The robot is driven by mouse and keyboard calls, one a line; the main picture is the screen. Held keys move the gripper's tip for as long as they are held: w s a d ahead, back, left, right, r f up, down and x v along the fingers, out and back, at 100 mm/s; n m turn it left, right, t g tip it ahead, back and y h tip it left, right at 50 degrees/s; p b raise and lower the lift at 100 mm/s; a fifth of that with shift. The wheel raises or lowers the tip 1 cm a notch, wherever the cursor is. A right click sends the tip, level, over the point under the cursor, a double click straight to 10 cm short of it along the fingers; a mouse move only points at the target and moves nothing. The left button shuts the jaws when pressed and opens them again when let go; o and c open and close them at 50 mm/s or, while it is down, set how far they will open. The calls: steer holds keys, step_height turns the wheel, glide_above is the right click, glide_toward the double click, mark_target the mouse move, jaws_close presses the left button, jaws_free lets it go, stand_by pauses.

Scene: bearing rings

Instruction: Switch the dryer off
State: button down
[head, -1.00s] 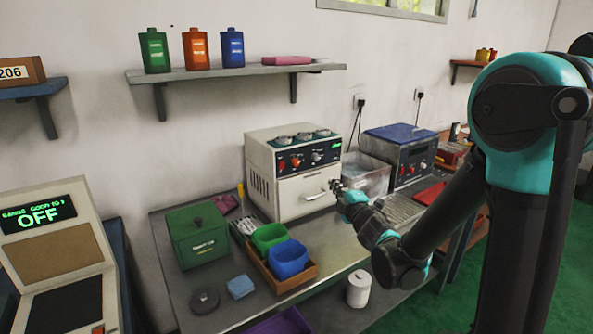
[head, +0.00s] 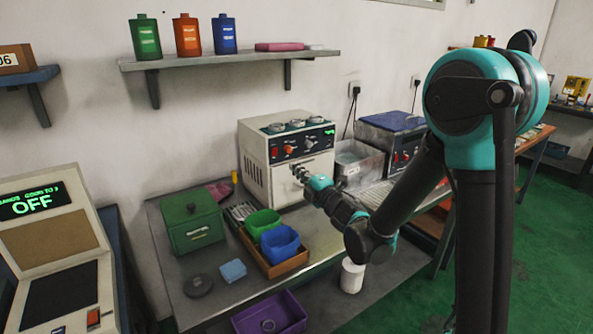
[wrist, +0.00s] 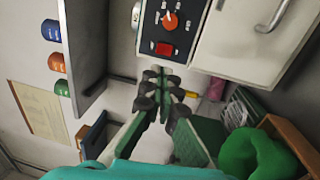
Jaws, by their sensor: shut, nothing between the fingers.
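The dryer seems to be the cream cabinet (head: 256,187) at the back of the bench, with a dark control panel, a small green display and a door below. In the wrist view its panel (wrist: 180,8) shows an orange-red knob (wrist: 170,21) and a red rocker switch (wrist: 165,49). I cannot tell which way the rocker is set. My gripper (head: 302,174) is in front of the dryer door, below the panel. In the wrist view my gripper (wrist: 160,80) is shut and empty, its tips appearing just short of the red switch; contact is not visible.
A clear tub (head: 355,170) is right of the dryer. A console (head: 70,245) at left reads OFF. A shelf (head: 230,60) hangs above.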

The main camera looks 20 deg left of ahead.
mark_target(275, 150)
steer(key=x, duration=1)
steer(key=shift+w+a+r, duration=0.1)
steer(key=shift+w+a, duration=0.15)
